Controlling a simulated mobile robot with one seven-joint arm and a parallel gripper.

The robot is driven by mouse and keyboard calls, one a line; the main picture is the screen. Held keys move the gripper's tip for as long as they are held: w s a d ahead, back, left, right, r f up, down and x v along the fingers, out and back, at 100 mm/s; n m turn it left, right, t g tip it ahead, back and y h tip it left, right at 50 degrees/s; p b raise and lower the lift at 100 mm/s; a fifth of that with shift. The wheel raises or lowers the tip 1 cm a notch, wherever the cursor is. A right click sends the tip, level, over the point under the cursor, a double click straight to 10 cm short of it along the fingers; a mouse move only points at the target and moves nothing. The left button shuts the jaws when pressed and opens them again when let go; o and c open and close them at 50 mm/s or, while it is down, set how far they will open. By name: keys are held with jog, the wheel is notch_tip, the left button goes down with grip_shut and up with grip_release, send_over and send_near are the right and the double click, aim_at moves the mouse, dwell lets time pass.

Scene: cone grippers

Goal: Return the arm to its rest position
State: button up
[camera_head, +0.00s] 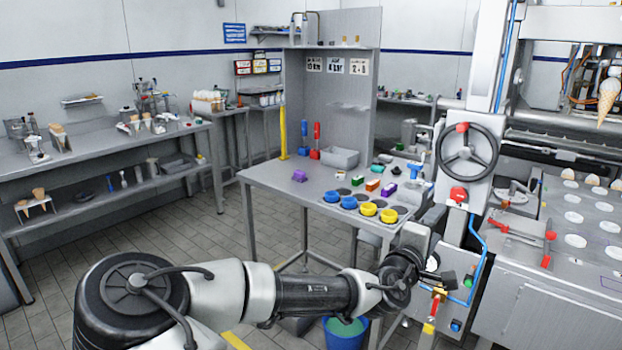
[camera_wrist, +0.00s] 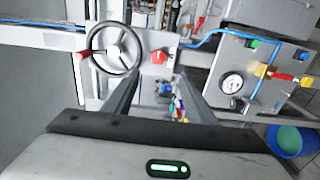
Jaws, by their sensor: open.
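My arm (camera_head: 315,293) stretches across the lower part of the head view, from the bottom left to the right, and its wrist is in front of the machine's control panel. My gripper (camera_wrist: 156,92) shows in the wrist view, with its two grey fingers apart and nothing held between them. In the head view the gripper end is hard to make out against the machine. The handwheel (camera_wrist: 115,48) and a red knob (camera_wrist: 158,57) are beyond the fingers in the wrist view.
A steel table (camera_head: 262,180) with coloured rings and small blocks stands behind my arm. The machine with its handwheel (camera_head: 470,155) is close on the right. A blue bucket (camera_head: 345,333) is on the floor below my forearm. Tiled floor (camera_head: 130,235) is open at left.

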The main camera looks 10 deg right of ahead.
jog(key=s+f+m+g+y, duration=0.2)
jog(key=s+f+m+g, duration=0.1)
jog(key=f, duration=0.5)
jog(key=s+f+m+g+y, duration=0.2)
jog(key=s+f+m, duration=0.1)
jog(key=f, duration=0.4)
jog(key=s+a+f+m+g+y, duration=0.1)
jog(key=s+a+y, duration=0.1)
jog(key=a+y, duration=0.35)
jog(key=s+a+f+m+g+y, duration=0.1)
jog(key=s+a+f+m+y, duration=0.1)
jog(key=a, duration=0.7)
jog(key=s+a+r+y, duration=0.1)
jog(key=s+a+r, duration=0.25)
jog(key=r, duration=0.35)
jog(key=s+a+r+t, duration=0.1)
jog(key=s+a+r, duration=0.2)
jog(key=s+r, duration=0.25)
jog(key=s+a+r+y, duration=0.1)
jog(key=s+a+r, duration=0.3)
jog(key=r, duration=0.3)
notch_tip(320, 180, up, 16)
jog(key=p, duration=1.5)
jog(key=shift+d+n, duration=0.25)
jog(key=shift+n, duration=0.15)
jog(key=shift+f, duration=0.1)
